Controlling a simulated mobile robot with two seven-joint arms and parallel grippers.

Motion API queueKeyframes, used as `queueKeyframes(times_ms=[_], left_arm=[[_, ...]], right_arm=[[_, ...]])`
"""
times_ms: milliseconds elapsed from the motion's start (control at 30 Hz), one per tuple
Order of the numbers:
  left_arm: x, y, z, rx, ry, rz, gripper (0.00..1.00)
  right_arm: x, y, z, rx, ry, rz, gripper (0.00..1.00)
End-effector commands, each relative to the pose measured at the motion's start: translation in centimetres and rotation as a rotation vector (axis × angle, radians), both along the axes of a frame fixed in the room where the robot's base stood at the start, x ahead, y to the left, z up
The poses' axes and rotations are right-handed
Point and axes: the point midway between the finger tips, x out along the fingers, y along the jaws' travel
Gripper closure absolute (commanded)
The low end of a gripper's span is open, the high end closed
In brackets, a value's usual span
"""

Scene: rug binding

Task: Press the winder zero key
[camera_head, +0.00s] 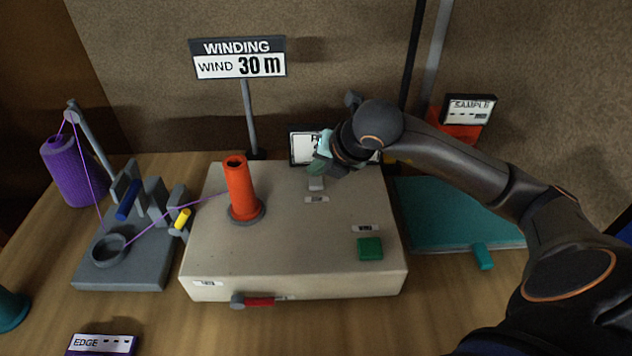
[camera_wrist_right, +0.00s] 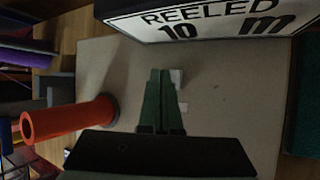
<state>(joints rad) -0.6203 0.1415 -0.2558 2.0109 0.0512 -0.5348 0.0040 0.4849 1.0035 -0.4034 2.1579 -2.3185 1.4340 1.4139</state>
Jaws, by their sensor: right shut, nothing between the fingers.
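The winder (camera_head: 290,260) is a beige box with an orange spool core (camera_head: 240,190) on top. A small pale grey key (camera_head: 316,184) sits near its back edge, with a little label (camera_head: 316,199) in front, too small to read; this is likely the zero key. My right gripper (camera_head: 317,170) is shut and empty, pointing down at the pale key. In the right wrist view its green fingertips (camera_wrist_right: 160,75) are beside the pale key (camera_wrist_right: 177,78) and partly cover it. I cannot tell whether they touch. My left gripper is out of view.
A green key (camera_head: 370,248) labelled WIND is at the winder's front right. The counter (camera_wrist_right: 200,22) behind reads REELED 10 m; a sign (camera_head: 238,58) reads WIND 30 m. Purple thread runs from a cone (camera_head: 75,172) through the guide stand (camera_head: 125,270). A teal board (camera_head: 455,225) lies right.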

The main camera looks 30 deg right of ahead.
Motion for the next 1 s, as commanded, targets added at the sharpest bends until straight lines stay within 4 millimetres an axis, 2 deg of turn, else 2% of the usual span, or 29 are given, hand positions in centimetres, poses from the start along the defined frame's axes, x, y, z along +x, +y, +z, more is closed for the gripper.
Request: queueKeyframes(times_ms=[1000], left_arm=[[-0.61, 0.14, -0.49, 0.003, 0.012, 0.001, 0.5]], right_arm=[[0.0, 0.01, 0.0, 0.0, 0.0, 0.0, 1.0]])
